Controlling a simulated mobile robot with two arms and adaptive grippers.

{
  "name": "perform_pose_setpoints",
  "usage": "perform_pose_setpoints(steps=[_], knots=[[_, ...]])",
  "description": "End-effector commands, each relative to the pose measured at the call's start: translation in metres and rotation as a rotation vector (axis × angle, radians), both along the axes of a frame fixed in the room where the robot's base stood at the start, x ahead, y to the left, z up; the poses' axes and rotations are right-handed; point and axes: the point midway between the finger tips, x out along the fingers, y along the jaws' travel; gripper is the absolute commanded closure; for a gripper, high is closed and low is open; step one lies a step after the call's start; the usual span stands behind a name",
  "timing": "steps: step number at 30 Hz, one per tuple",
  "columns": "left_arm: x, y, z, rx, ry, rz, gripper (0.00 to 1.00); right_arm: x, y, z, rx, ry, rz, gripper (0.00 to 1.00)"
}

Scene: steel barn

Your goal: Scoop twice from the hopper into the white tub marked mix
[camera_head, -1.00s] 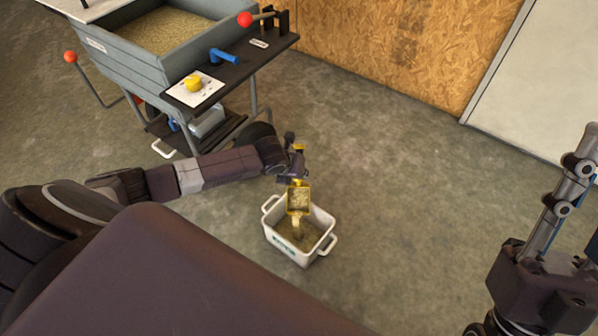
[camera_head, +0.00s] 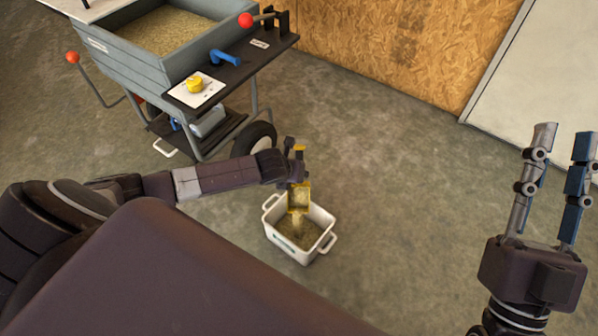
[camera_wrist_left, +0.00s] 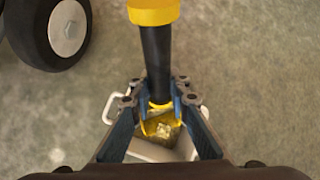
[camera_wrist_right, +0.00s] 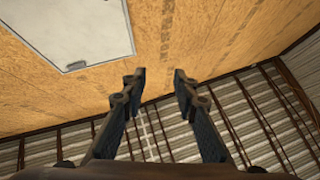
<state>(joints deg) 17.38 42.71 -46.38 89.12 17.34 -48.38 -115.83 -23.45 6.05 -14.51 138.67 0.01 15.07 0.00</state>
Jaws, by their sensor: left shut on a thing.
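A white tub (camera_head: 284,245) with two side handles stands on the floor, with grain in it. My left gripper (camera_head: 298,172) is shut on the black handle of a yellow scoop (camera_head: 300,198). The scoop is tilted over the tub and grain is falling from it. In the left wrist view the scoop's handle (camera_wrist_left: 156,60) runs between the fingers, and the tub (camera_wrist_left: 142,150) shows below, partly hidden. The grey hopper (camera_head: 140,62), full of grain, stands at the upper left. My right gripper (camera_head: 548,190) is open and empty, raised at the right.
A black shelf (camera_head: 262,60) on the hopper's side holds a blue handle (camera_head: 224,57) and a white plate with a yellow knob (camera_head: 194,85). A wheel (camera_head: 255,138) is under the hopper. Red-knobbed levers stick out from it. The floor right of the tub is clear.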

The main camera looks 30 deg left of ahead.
Motion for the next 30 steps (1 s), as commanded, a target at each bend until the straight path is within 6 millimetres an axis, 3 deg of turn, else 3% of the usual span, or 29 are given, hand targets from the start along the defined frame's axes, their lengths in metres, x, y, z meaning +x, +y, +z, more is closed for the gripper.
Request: perform_pose_setpoints(steps=[24, 30], knots=[[-0.016, -0.009, 0.009, 0.061, -0.116, -0.004, 1.0, 0.03, 0.002, -0.046, -0.071, 0.249, -0.014, 0.73], [-0.024, -0.015, 0.014, 0.104, -0.198, -0.003, 1.0, 0.031, 0.002, -0.048, -0.072, 0.253, -0.015, 0.73]])
